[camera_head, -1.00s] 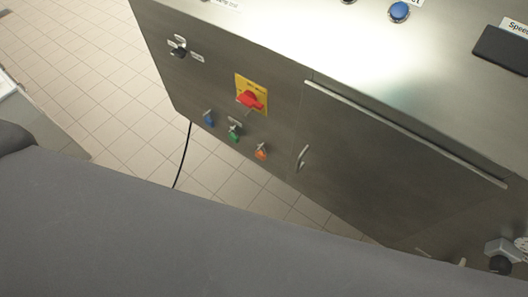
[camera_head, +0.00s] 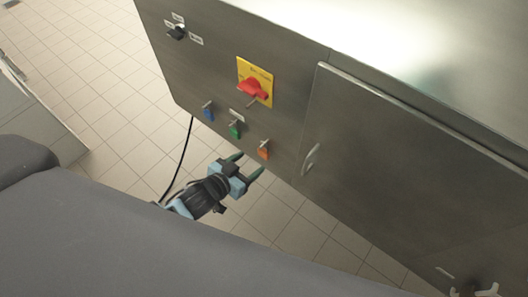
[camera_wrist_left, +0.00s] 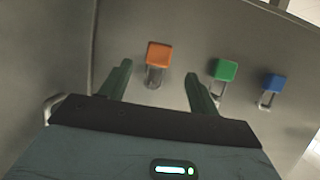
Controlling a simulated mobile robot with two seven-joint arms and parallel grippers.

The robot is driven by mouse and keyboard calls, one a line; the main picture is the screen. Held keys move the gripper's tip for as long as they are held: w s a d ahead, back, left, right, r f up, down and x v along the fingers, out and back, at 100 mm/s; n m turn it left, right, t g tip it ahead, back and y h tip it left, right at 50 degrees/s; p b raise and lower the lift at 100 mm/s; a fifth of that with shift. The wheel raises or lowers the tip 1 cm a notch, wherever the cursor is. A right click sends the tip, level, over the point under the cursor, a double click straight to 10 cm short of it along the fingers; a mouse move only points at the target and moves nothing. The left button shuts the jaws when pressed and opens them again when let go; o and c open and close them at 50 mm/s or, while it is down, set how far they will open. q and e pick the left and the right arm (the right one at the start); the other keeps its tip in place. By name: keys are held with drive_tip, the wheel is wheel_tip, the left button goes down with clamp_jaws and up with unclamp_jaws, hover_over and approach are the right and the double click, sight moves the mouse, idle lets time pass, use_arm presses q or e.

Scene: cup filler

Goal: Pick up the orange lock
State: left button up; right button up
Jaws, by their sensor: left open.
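The orange lock (camera_head: 263,150) hangs on the front panel of the steel cabinet, right of a green lock and a blue lock. In the left wrist view the orange lock (camera_wrist_left: 159,55) shows beyond and between my two fingers, with its metal shackle toward me. My left gripper (camera_head: 248,166) is open and empty, a little below and left of the orange lock, apparently not touching it. It also shows in the left wrist view (camera_wrist_left: 158,82). My right gripper is not in view.
The green lock (camera_head: 235,130) and blue lock (camera_head: 207,112) hang close by on the left. A red switch on a yellow plate (camera_head: 255,82) is above. A door handle (camera_head: 310,158) is at the right. A black cable (camera_head: 185,160) hangs beside my left gripper.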

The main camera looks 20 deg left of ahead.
sight(262, 152)
use_arm(q)
drive_tip(key=shift+b+x, duration=0.4)
drive_tip(key=shift+x, duration=2.9)
drive_tip(key=shift+d+r, duration=0.1)
drive_tip(key=c, duration=1.1)
drive_tip(key=shift+r, duration=0.1)
drive_tip(key=shift+r, duration=0.55)
drive_tip(key=shift+s+r, duration=0.15)
drive_tip(key=shift+s, duration=0.1)
drive_tip(key=s+a, duration=0.2)
drive_tip(key=s, duration=0.3)
drive_tip(key=s+a, duration=0.2)
drive_tip(key=s, duration=0.4)
drive_tip(key=s+a, duration=0.2)
drive_tip(key=s, duration=0.3)
drive_tip(key=shift+s+a+p, duration=0.1)
drive_tip(key=shift+s+p, duration=0.15)
drive_tip(key=shift+p, duration=0.1)
